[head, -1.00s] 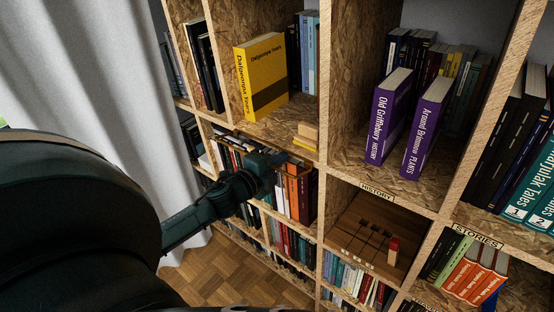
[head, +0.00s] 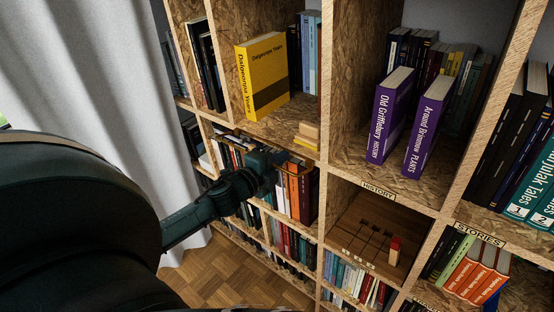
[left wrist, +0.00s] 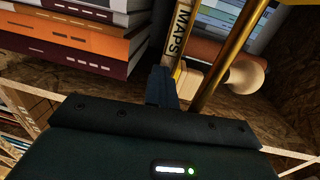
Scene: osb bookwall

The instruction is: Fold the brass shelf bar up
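The brass bar (left wrist: 224,58) runs diagonally in the left wrist view, beside a brass-edged strip with a MAPS label (left wrist: 181,32). A round pale wooden knob (left wrist: 247,75) is close to the bar on its right. My left gripper (left wrist: 162,86) is at the lower end of the labelled strip; whether it touches the strip or the bar is unclear. In the head view my left gripper (head: 268,163) is in front of the book compartment left of centre and hides part of it. Its finger gap cannot be made out. My right gripper is out of view.
Orange and maroon books (left wrist: 75,42) are close to the gripper on the left. The bookcase (head: 323,110) has chipboard dividers. A yellow book (head: 262,75) and purple books (head: 390,115) stand above. A curtain (head: 95,70) hangs on the left; wooden floor (head: 215,275) is open below.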

